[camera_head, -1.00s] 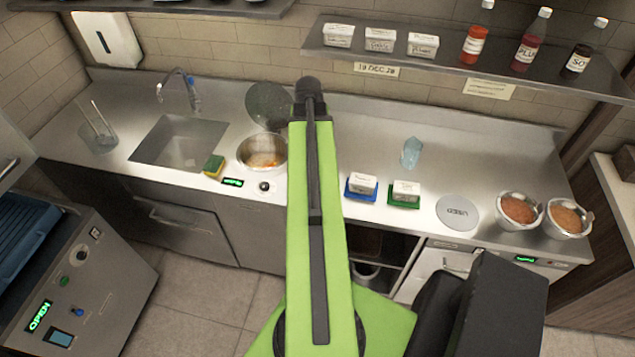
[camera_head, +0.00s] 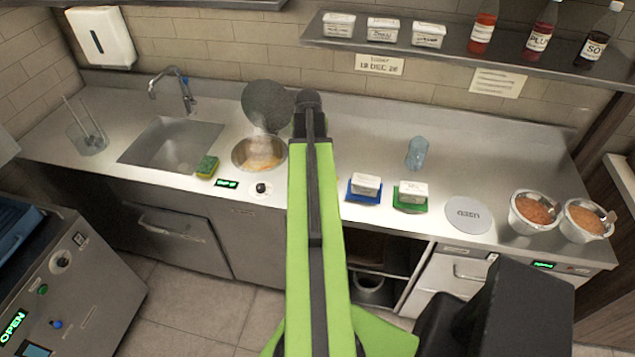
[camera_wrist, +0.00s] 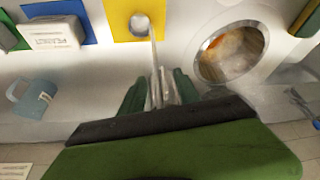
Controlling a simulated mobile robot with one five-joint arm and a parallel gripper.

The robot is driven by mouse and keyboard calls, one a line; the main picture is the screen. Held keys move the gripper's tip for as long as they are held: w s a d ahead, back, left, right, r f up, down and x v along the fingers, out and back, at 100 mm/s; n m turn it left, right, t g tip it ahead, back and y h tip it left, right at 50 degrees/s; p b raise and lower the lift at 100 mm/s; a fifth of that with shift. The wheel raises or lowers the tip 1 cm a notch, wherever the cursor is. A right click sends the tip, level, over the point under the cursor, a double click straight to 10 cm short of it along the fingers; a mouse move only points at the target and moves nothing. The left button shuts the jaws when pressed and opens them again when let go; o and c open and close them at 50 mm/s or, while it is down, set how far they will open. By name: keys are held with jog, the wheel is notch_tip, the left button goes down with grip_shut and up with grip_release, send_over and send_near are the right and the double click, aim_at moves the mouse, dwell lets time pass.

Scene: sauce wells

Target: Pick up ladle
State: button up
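In the wrist view the ladle (camera_wrist: 140,25) has a round pale bowl lying over a yellow mat (camera_wrist: 115,22). Its thin handle runs down from the bowl to my gripper (camera_wrist: 160,90). My two green fingers stand apart on either side of the handle's lower end. Grey shapes between the fingers blur together, and I cannot make out contact with the handle. In the head view my arm covers the ladle, the yellow mat and my gripper.
A round well with food (camera_head: 258,153) lies left of my arm and shows right of my gripper in the wrist view (camera_wrist: 232,52). A dark lid (camera_head: 267,105) is behind it. White tubs (camera_head: 366,186) and a blue cup (camera_head: 417,152) stand right. A shelf (camera_head: 460,52) hangs behind.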

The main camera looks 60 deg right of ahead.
jog(key=shift+r, duration=0.1)
grip_shut()
